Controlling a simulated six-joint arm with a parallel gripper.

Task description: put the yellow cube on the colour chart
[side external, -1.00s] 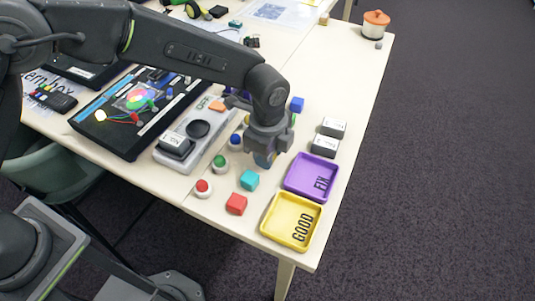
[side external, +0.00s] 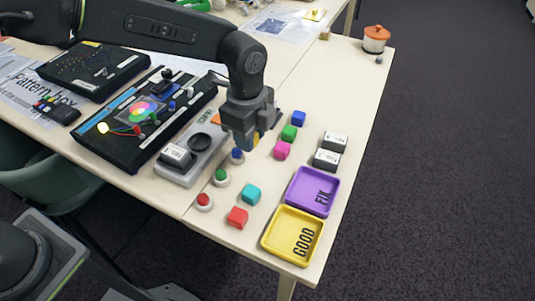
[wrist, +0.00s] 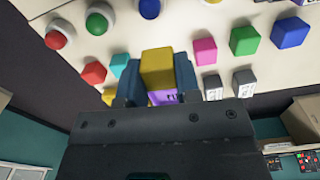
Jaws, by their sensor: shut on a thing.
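My gripper (side external: 247,138) is shut on the yellow cube (wrist: 158,68), which sits between the two fingers in the wrist view. In the side view only a sliver of the cube (side external: 256,137) shows beside the fingers, held above the table near the blue button. The colour chart (side external: 140,107), a card with a bright colour wheel, lies on the black board to the left of my gripper. Wires and small coloured parts lie at the chart's near edge. The chart is not in the wrist view.
A grey panel (side external: 206,160) with a black round pad lies between my gripper and the black board (side external: 117,150). Red (side external: 204,201), green and blue buttons stand nearby. Several loose cubes, a purple tray (side external: 334,210) and a yellow tray (side external: 266,241) are to the right.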

